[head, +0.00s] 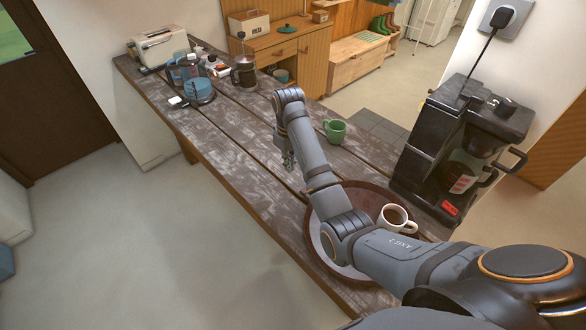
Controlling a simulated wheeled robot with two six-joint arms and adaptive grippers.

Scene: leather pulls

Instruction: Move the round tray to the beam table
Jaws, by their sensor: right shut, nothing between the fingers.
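A round dark reddish-brown tray (370,195) lies on the weathered plank table (230,130) at its near right end. A white mug (394,219) of dark drink stands on the tray's right part. My right arm crosses above the tray and hides much of its middle and near side. My right gripper (288,160) is beyond the tray, to its upper left, over the planks. It points down, shut and empty, apart from the tray. My left gripper is not in view. I cannot tell whether this plank table is the beam table.
A black coffee machine (465,150) stands right of the tray, its cord running to a wall socket. A green mug (335,131) stands beyond the tray. A kettle (187,68), French press (243,72) and toaster (158,46) crowd the far end.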

